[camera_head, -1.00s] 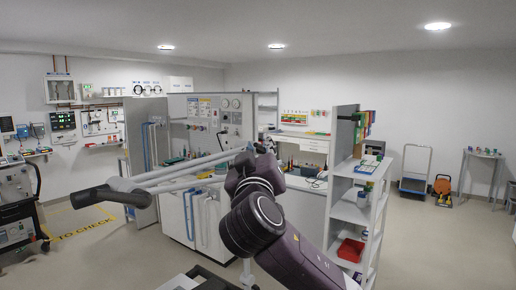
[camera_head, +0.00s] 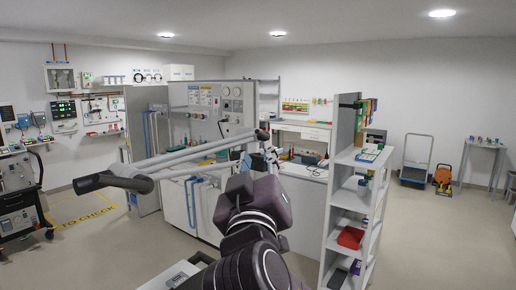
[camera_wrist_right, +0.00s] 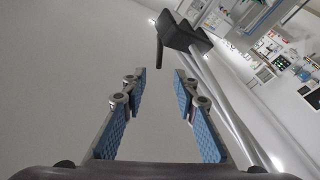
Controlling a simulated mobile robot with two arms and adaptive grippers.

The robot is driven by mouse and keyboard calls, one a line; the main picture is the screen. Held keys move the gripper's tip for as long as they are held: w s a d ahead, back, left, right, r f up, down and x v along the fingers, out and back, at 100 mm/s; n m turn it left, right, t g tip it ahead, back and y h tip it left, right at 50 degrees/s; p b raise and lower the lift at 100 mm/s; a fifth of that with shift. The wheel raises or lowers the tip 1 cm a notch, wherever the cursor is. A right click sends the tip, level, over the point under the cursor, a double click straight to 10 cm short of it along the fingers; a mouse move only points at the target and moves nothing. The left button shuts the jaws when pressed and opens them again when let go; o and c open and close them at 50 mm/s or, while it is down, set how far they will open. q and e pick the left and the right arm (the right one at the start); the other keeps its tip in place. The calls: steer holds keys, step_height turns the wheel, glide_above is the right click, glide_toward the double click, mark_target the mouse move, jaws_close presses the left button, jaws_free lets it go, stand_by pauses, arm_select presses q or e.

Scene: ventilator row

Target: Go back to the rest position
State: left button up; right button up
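My right gripper (camera_head: 262,160) is in the middle of the head view, at the end of my dark purple arm. In the right wrist view its two blue-padded fingers (camera_wrist_right: 161,88) stand apart with nothing between them. A grey jointed bar with dark ends (camera_head: 200,152) crosses the head view beside and partly behind the gripper. It also shows past the fingers in the right wrist view (camera_wrist_right: 215,85). I cannot tell whether it touches the gripper. My left gripper is not in view.
A white shelf unit (camera_head: 340,190) with a red bin (camera_head: 351,237) stands close on the right. A white partition and cabinet (camera_head: 185,205) stand ahead. A dark equipment cart (camera_head: 22,200) is at the left. Open floor (camera_head: 430,245) lies to the right.

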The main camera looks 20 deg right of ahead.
steer(key=shift+s+f, duration=0.1)
steer(key=shift+s, duration=0.25)
